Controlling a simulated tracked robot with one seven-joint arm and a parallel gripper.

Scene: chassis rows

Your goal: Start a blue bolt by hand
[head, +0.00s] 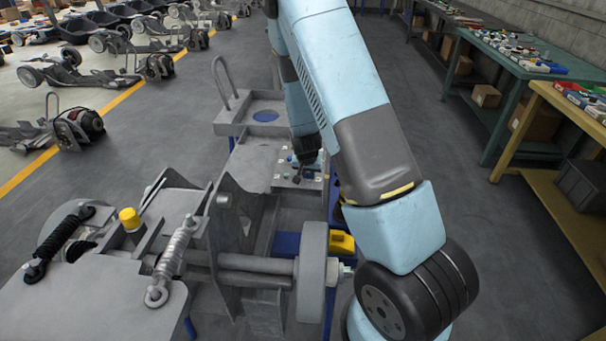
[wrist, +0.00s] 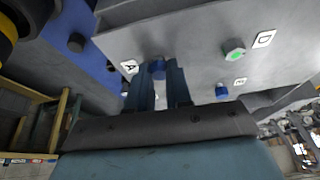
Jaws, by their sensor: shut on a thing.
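In the wrist view, my gripper (wrist: 161,72) is shut on a blue bolt (wrist: 157,64), whose blue head shows between the fingertips. The bolt is close to a grey plate (wrist: 200,42), beside the label A (wrist: 130,67). Whether its tip is in a hole is hidden. A second blue bolt (wrist: 222,91) sits on the plate to the right. A green-centred fastener (wrist: 235,54) sits near the label D (wrist: 264,39). In the head view, my gripper (head: 305,158) is low over the labelled plate (head: 285,184), and my arm partly covers that area.
A grey chassis with a coil spring (head: 175,252) and a wheel (head: 312,270) stands in front. A grey tray (head: 235,118) lies behind the plate. A green bench (head: 505,62) and a yellow bench (head: 560,105) stand at right. The floor between is clear.

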